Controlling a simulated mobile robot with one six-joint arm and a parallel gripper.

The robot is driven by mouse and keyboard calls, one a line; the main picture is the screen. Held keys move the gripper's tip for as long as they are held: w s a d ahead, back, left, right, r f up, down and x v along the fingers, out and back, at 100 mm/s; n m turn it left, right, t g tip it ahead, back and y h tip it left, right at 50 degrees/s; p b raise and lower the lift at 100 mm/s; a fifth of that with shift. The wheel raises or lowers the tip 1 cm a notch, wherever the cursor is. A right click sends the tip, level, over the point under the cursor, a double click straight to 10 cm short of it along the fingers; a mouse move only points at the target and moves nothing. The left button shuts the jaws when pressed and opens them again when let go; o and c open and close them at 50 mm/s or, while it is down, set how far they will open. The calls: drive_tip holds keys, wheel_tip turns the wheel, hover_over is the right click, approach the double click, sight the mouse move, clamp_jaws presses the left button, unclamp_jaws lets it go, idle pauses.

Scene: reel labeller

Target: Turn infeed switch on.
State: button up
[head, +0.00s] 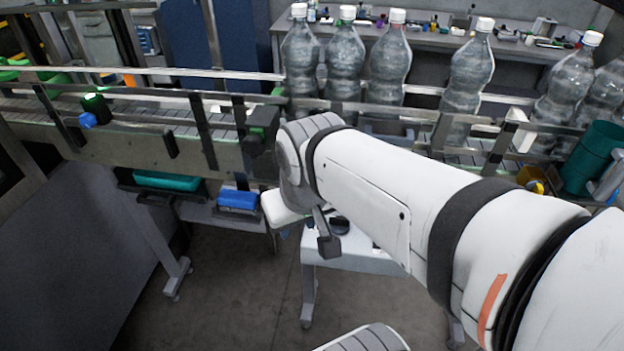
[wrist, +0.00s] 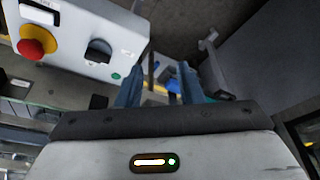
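A white control box (wrist: 75,22) fills the upper left of the wrist view. On it are a black rotary switch (wrist: 98,51), a green lamp or button (wrist: 116,76) beside it, and a red mushroom button (wrist: 37,42) on a yellow base. The labels are too small to read, so I cannot confirm which control is the infeed switch. My gripper (wrist: 160,75) is open, with a gap between its two fingers and nothing held. The fingers are to the right of the black switch and apart from it. In the head view my arm partly hides the white box (head: 365,262).
A conveyor with metal rails (head: 150,122) crosses the head view and carries several clear bottles (head: 390,62) with white caps. A teal bin (head: 166,181) and a blue bin (head: 238,200) sit beneath it. The floor (head: 235,290) in front is mostly clear.

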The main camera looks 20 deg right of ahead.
drive_tip(key=n+g+h+b, duration=0.4)
drive_tip(key=n+g+b, duration=0.3)
drive_tip(key=n, duration=0.4)
approach(339, 222)
drive_tip(key=d+t, duration=0.1)
drive_tip(key=x, duration=0.7)
drive_tip(key=shift+s+f+b, duration=0.25)
drive_tip(key=shift+b, duration=0.1)
